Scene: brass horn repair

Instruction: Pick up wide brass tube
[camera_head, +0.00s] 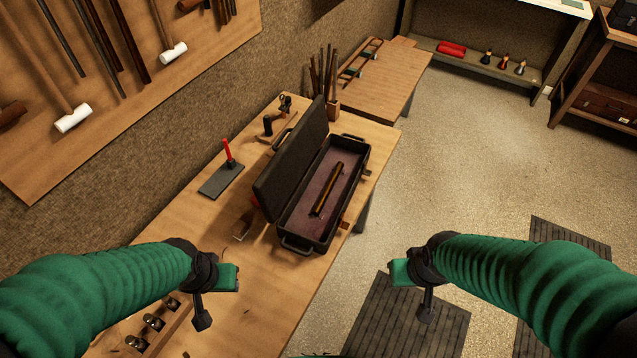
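A dark, brass-coloured tube (328,189) lies lengthwise inside an open black case (296,243) with a purplish lining. The case stands on the wooden workbench (275,290), its lid tilted up on the left side. My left gripper (215,292) is over the near part of the bench, to the lower left of the case and apart from it. My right gripper (412,290) is to the lower right of the case, in front of the floor. I see nothing held in either gripper. Whether their fingers are apart cannot be told.
A red-handled tool (228,152) stands at a grey slab (221,180) left of the case. A tool holder (333,110) stands behind it. A wooden rack with metal pieces (152,322) lies below my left gripper. Mallets (73,118) hang on the wall board.

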